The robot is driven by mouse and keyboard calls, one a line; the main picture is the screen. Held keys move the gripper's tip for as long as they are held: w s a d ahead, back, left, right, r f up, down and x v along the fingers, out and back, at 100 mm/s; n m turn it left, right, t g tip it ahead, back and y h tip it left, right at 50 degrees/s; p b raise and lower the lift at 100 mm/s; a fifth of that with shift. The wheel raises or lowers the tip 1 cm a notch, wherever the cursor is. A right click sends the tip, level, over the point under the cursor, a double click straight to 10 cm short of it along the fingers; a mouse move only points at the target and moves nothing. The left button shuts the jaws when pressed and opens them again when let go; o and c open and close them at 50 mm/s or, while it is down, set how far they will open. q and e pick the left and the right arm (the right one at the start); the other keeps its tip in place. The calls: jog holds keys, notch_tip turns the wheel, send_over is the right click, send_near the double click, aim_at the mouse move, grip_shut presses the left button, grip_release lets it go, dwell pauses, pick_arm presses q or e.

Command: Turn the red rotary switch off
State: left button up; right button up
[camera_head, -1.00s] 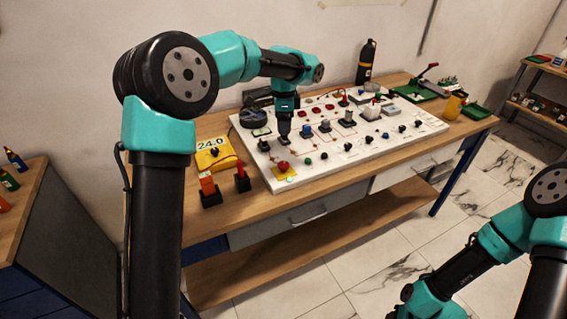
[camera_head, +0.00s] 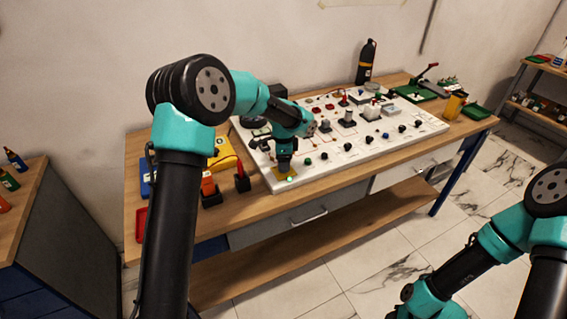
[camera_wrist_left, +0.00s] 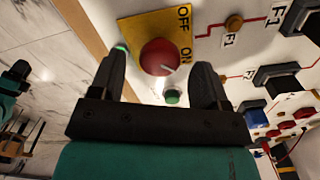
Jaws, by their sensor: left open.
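The red rotary switch (camera_wrist_left: 159,57) is a round knob on a yellow plate (camera_wrist_left: 140,30) marked OFF and ON. A pale line on the knob points towards the ON side. My left gripper (camera_wrist_left: 161,64) is open, with one finger on each side of the knob; I cannot tell whether they touch it. In the head view the left gripper (camera_head: 284,168) points down over the yellow plate (camera_head: 279,186) at the panel's front left corner and hides the red knob. My right arm shows at the lower right, but its gripper is not visible.
The white panel (camera_head: 345,165) carries several other knobs and buttons. A green button (camera_wrist_left: 172,97) sits close to the switch, between the fingers. A yellow meter (camera_head: 222,153) and a red-and-black block (camera_head: 242,178) stand left of the panel. The workbench front edge is close.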

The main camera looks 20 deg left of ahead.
pick_arm(q)
jog(key=shift+f, duration=0.7)
jog(key=shift+c, duration=0.5)
jog(key=c, duration=0.8)
